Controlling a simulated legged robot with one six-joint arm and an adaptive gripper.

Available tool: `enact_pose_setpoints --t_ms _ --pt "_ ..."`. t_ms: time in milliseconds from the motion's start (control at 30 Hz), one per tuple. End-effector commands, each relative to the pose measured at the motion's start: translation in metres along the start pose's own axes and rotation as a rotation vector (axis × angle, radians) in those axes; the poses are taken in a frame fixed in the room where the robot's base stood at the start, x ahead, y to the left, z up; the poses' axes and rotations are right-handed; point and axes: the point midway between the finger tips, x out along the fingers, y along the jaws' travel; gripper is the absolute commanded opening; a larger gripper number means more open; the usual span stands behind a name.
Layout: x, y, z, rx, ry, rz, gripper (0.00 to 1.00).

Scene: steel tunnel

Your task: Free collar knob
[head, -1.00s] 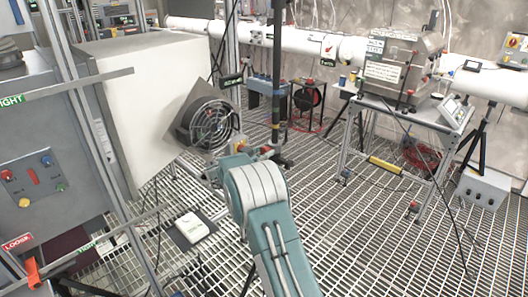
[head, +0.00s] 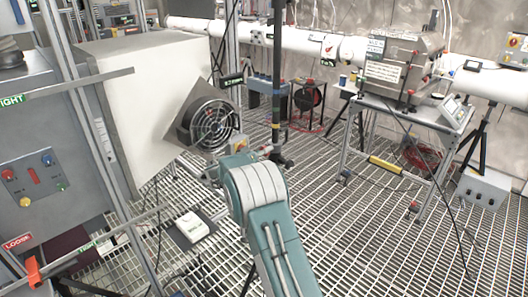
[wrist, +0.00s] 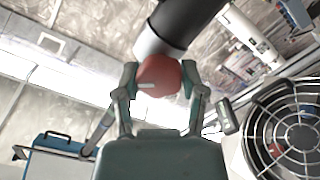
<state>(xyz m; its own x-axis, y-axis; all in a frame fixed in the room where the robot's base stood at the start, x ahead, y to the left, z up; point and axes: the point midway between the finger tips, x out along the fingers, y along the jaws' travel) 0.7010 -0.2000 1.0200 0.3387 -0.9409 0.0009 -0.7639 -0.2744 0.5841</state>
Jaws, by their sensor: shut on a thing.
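A rounded red knob (wrist: 158,76) with a pale mark sits at the end of a dark cylinder with a light band (wrist: 150,45) in the wrist view. My gripper (wrist: 160,86) has a finger on each side of the knob and is shut on it. In the head view a dark upright pole (head: 277,80) stands beyond my teal arm, with a dark collar-like fitting (head: 279,157) low on it. My gripper is hard to make out there, as my own arm covers most of that spot.
A caged round fan (head: 212,124) stands left of the pole and also shows in the wrist view (wrist: 290,125). A grey cabinet (head: 40,140) and rails with TIGHT and LOOSE labels fill the left. A wheeled bench (head: 405,110) stands right. Grating floor is open between.

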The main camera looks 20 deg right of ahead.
Motion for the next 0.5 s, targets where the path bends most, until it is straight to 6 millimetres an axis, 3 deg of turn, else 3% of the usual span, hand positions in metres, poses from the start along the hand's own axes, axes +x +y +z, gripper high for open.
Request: enact_pose_setpoints --t_ms 500 --pt "-0.0014 -0.0043 -0.0023 -0.488 0.01 -0.007 0.06"
